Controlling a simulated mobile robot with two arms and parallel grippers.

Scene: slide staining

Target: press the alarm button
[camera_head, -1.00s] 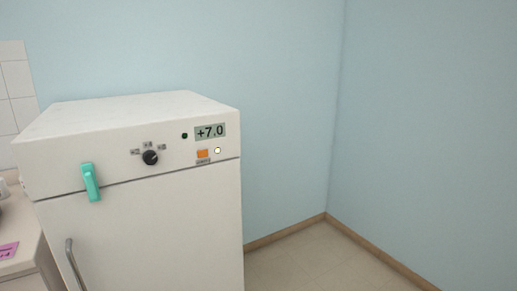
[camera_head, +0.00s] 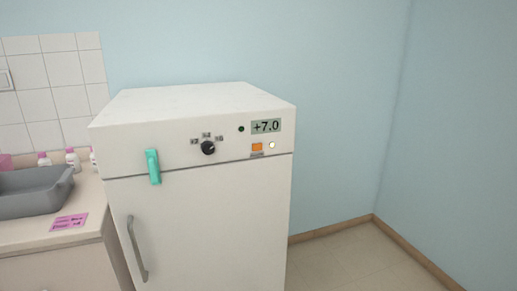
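The alarm button is most likely the small orange square button (camera_head: 257,147) on the front panel of the white fridge (camera_head: 203,215), with a small unreadable label below it. A round light (camera_head: 272,145) right of it glows whitish. Above them a display (camera_head: 266,126) reads +7.0, with a small dark green round lamp (camera_head: 241,129) to its left. A black dial (camera_head: 208,148) sits further left on the panel. Neither of my grippers is in view.
A teal latch (camera_head: 153,166) and a grey door handle (camera_head: 137,248) are on the fridge's left side. A counter (camera_head: 85,193) to the left holds a grey basin (camera_head: 32,191), a pink note (camera_head: 69,222) and several bottles. Free floor (camera_head: 345,262) lies to the right.

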